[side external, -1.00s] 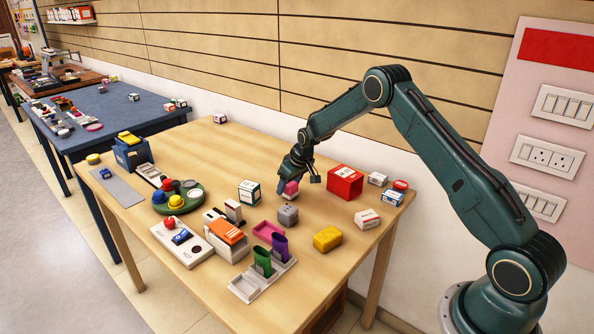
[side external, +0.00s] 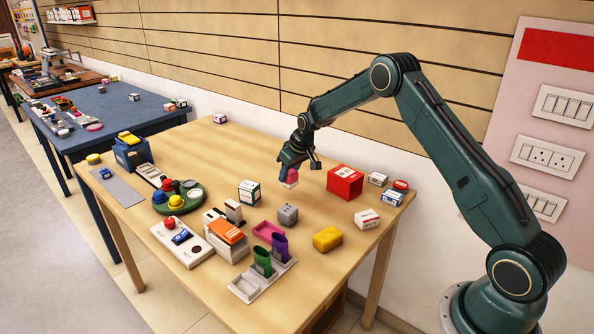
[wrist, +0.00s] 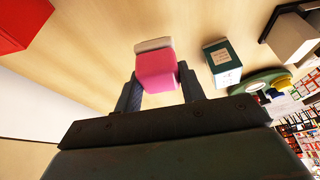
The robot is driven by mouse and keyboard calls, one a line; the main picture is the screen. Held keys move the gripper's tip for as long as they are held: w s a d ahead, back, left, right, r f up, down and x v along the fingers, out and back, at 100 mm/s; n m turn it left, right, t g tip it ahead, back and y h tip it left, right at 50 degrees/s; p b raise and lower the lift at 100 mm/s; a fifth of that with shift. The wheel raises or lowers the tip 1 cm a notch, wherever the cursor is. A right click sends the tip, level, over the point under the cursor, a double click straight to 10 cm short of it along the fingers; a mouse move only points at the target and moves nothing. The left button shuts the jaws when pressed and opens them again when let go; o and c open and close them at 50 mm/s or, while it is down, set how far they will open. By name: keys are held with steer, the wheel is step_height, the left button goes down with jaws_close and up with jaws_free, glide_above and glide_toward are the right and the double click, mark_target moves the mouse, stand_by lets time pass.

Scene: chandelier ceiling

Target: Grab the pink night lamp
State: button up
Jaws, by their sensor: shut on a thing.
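The pink night lamp (side external: 292,176) has a pink body and a pale base. My gripper (side external: 288,172) is shut on it and holds it above the wooden table, base downward. In the wrist view the pink night lamp (wrist: 156,72) sits between the two fingers of my gripper (wrist: 158,94), with its pale base at the far end. The lamp's near side is partly hidden by the gripper body in the wrist view.
A red box (side external: 345,182) stands just right of the lamp. A white and green box (side external: 249,192) is to the left and a grey block (side external: 288,213) is in front. A yellow block (side external: 327,239) lies nearer. Bare wooden table (side external: 215,150) shows at the back left.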

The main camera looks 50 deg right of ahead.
mark_target(290, 171)
step_height(290, 171, up, 16)
steer(key=shift+f, duration=0.15)
stand_by(0.7)
